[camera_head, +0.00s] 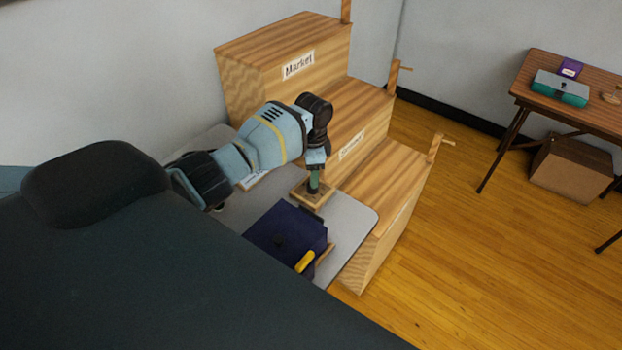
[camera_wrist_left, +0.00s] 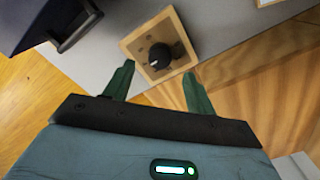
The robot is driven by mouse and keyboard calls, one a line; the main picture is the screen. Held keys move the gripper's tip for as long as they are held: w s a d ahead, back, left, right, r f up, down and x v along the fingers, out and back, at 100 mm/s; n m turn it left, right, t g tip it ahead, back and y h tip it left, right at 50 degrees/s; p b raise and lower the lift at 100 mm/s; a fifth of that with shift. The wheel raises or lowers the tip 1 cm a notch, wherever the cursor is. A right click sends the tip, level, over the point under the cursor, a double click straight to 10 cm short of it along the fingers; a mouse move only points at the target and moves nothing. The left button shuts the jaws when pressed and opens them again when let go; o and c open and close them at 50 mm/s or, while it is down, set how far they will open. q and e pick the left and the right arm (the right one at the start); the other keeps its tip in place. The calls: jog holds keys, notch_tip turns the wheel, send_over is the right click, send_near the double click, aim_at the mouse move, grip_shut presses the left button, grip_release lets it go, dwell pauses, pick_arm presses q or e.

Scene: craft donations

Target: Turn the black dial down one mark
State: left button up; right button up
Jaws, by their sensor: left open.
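The black dial (camera_wrist_left: 160,55) sits on a small light wooden box (camera_wrist_left: 135,48) in the left wrist view. In the head view the wooden box (camera_head: 304,199) stands on the grey table, and the gripper mostly hides the dial. My left gripper (camera_wrist_left: 158,70) is open, its two green fingers spread apart. The dial lies between and just beyond the fingertips in the wrist view; I see no contact. In the head view my left gripper (camera_head: 314,184) points down over the wooden box. The dial's marks are too small to read. My right gripper is not in view.
A dark blue case (camera_head: 270,229) with a black knob and a yellow part (camera_head: 305,261) is close in front of the wooden box. Stepped wooden stands (camera_head: 365,112) with labels rise behind and to the right. A brown table (camera_head: 592,62) is far right.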

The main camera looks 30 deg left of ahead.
pick_arm(q)
jog(key=shift+r, duration=1.55)
jog(key=shift+f, duration=0.1)
